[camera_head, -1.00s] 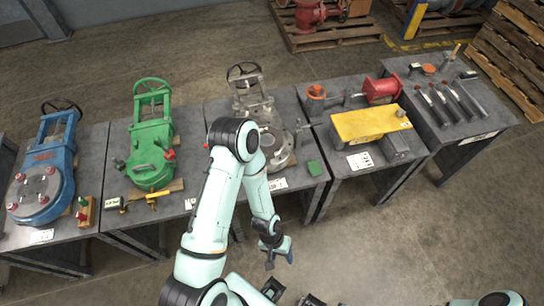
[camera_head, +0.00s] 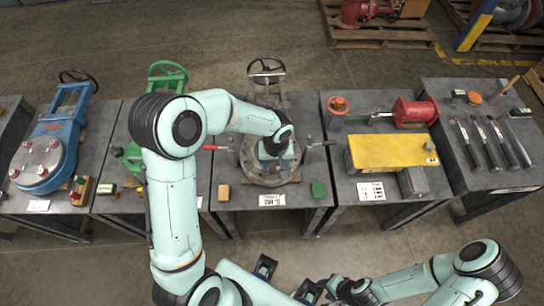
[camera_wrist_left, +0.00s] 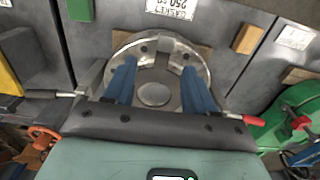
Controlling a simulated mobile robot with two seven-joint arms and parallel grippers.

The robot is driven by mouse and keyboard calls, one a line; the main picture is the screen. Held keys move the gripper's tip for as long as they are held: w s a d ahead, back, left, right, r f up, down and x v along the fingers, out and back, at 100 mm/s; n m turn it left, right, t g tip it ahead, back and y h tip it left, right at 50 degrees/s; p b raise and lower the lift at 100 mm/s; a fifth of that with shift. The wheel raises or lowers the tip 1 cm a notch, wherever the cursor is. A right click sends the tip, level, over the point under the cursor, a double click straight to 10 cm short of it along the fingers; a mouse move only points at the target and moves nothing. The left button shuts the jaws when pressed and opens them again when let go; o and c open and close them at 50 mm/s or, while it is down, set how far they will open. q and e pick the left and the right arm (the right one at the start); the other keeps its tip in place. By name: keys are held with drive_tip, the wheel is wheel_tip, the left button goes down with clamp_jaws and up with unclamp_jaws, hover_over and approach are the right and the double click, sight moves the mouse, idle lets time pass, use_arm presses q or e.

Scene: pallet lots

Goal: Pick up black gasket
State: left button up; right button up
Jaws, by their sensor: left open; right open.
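My left gripper (camera_head: 277,150) reaches over the round metal flange (camera_head: 252,172) of the grey valve on the middle table. In the left wrist view the blue fingers of my left gripper (camera_wrist_left: 160,88) are open and spread above the flange (camera_wrist_left: 153,93), one on each side of its central disc. I cannot make out a separate black gasket; the gripper hides part of the flange.
A tan block (camera_head: 223,193) and a green block (camera_head: 319,189) lie at the table's front corners. A red-tipped handle (camera_wrist_left: 228,116) juts out beside the flange. The green valve (camera_head: 130,157) stands left and a yellow box (camera_head: 392,152) right. The floor in front is clear.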

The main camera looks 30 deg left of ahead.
sight(273, 174)
use_arm(q)
drive_tip(key=f, duration=0.6)
drive_tip(key=shift+s+a+f, duration=0.15)
drive_tip(key=shift+a+f, duration=0.1)
drive_tip(key=shift+a, duration=0.05)
drive_tip(key=shift+c, duration=0.3)
clamp_jaws()
